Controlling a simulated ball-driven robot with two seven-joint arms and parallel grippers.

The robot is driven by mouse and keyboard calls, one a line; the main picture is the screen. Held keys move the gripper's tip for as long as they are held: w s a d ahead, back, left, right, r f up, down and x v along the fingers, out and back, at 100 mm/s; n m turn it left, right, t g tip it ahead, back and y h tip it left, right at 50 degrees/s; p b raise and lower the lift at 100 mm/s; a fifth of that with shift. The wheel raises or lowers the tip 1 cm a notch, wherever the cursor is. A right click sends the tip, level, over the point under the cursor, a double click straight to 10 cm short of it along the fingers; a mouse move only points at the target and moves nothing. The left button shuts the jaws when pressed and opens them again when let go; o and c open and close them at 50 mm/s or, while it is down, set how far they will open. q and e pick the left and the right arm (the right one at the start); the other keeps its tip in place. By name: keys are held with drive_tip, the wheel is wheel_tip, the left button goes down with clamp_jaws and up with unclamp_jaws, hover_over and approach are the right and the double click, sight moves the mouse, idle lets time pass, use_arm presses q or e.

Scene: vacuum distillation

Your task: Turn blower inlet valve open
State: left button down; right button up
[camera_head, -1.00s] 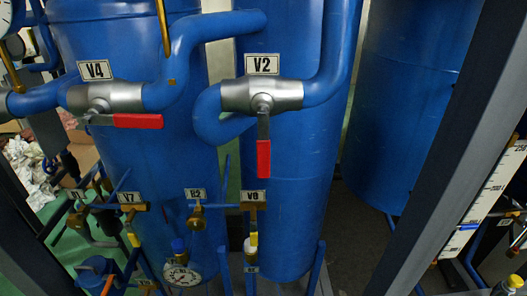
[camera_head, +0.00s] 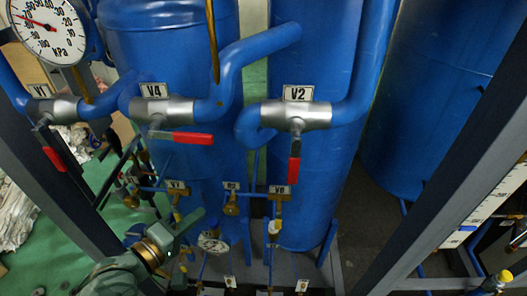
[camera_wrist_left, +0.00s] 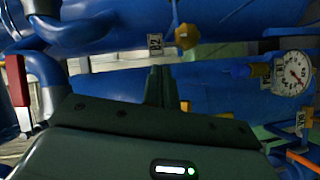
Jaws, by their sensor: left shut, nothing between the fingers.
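No label reads "blower inlet", so I cannot tell which valve is meant. Valve V4 (camera_head: 162,112) has its red handle pointing right along the pipe. Valve V2 (camera_head: 297,116) has its red handle hanging down, across the pipe. Valve V1 (camera_head: 52,110) has its red handle slanting down to the right. Small brass valves V7 (camera_head: 177,198), B2 (camera_head: 231,205) and V8 (camera_head: 279,197) sit lower. My left gripper (camera_head: 190,222) is shut and empty, below V7. In the left wrist view its fingers (camera_wrist_left: 160,88) point toward brass valve B2 (camera_wrist_left: 187,36), apart from it.
Large blue tanks (camera_head: 310,60) stand behind the pipes. A kPa gauge (camera_head: 46,26) is at upper left, and a small gauge (camera_head: 212,242) is close beside my left gripper. A grey frame post (camera_head: 440,190) slants along the right.

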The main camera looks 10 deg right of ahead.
sight(294, 163)
use_arm(q)
drive_tip(key=s+d+r+g+h+p, duration=0.1)
drive_tip(key=s+d+r+h, duration=0.15)
drive_tip(key=r, duration=0.35)
drive_tip(key=s+d+r+g+h+p, duration=0.1)
drive_tip(key=s+d+r, duration=0.15)
drive_tip(key=r, duration=0.35)
drive_tip(key=w+d+p, duration=0.1)
drive_tip(key=w+d, duration=0.1)
drive_tip(key=d, duration=0.9)
drive_tip(key=shift+w+d+p, duration=0.3)
drive_tip(key=shift+w+d, duration=0.05)
drive_tip(key=shift+d, duration=0.05)
use_arm(e)
wheel_tip(294, 163, up, 5)
drive_tip(key=shift+w+a+f, duration=0.1)
drive_tip(key=shift+a, duration=0.05)
use_arm(q)
drive_tip(key=shift+f+n, duration=0.15)
drive_tip(key=shift+n, duration=0.15)
use_arm(e)
drive_tip(key=shift+f, duration=0.1)
